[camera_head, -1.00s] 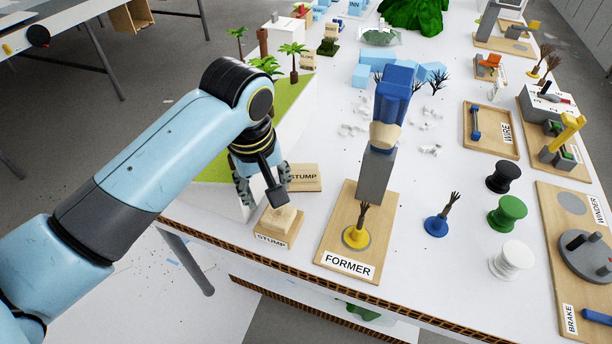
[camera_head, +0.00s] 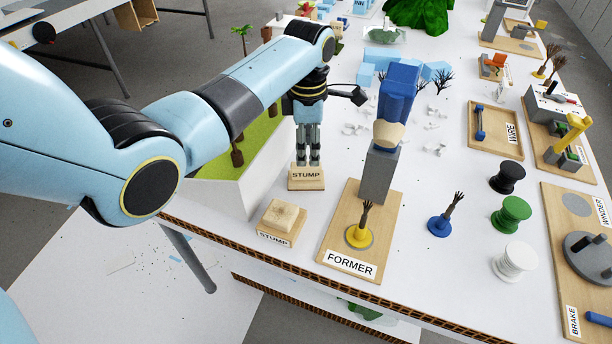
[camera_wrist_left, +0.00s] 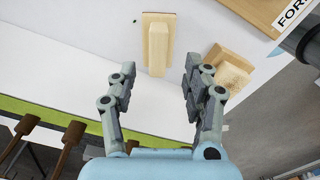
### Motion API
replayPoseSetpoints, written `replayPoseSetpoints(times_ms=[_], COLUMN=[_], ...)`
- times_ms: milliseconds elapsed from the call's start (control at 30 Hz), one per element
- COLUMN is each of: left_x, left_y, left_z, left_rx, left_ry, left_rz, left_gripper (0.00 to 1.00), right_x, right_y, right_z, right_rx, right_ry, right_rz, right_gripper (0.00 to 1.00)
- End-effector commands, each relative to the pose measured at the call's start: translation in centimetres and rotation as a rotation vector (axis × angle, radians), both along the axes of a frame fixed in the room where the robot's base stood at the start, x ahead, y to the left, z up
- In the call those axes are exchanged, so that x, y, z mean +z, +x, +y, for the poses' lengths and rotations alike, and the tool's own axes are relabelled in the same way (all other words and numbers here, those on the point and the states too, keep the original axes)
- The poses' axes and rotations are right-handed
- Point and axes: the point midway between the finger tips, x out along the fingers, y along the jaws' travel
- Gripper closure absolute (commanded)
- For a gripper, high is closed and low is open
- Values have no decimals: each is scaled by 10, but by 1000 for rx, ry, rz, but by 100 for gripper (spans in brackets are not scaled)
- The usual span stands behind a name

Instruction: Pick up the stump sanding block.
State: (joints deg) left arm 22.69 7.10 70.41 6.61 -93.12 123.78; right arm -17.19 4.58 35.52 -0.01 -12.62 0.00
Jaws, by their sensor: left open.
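Two pale wooden pieces carry STUMP labels. The rear piece (camera_head: 306,182) stands beside the green-topped model base; in the left wrist view it is a flat board with a raised bar (camera_wrist_left: 158,48). The front piece (camera_head: 283,215) is a block on a small base near the table edge; its top looks grainy in the left wrist view (camera_wrist_left: 235,76). I cannot tell for sure which is the sanding block. My left gripper (camera_head: 308,163) points down over the rear piece, open, with the bar between and beyond its fingertips in the left wrist view. My right gripper is not in view.
The FORMER board (camera_head: 340,248) with a tall grey and blue post (camera_head: 378,172) stands to the right. The green-topped base (camera_head: 225,185) with palm trees is close on the left. Spools (camera_head: 510,214) stand farther right. Clear white table lies between the STUMP pieces and the FORMER board.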

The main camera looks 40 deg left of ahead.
Motion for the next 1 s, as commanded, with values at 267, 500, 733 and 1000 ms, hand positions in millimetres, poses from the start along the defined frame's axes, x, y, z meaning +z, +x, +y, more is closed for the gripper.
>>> replayPoseSetpoints(times_ms=[267, 500, 733, 1000], left_x=[-28, -63, -67, -67], left_y=[0, 0, 0, 0], left_z=[2, 4, 4, 4], left_rx=[-1, -3, -3, -3], left_ry=[1, 1, 1, 1], left_rz=[1, -1, -3, -3], left_gripper=[50, 50, 50, 77], right_x=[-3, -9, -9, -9], right_y=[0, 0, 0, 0], right_z=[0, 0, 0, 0], right_rx=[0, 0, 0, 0], right_ry=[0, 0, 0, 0], right_rz=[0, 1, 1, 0], right_gripper=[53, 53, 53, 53])
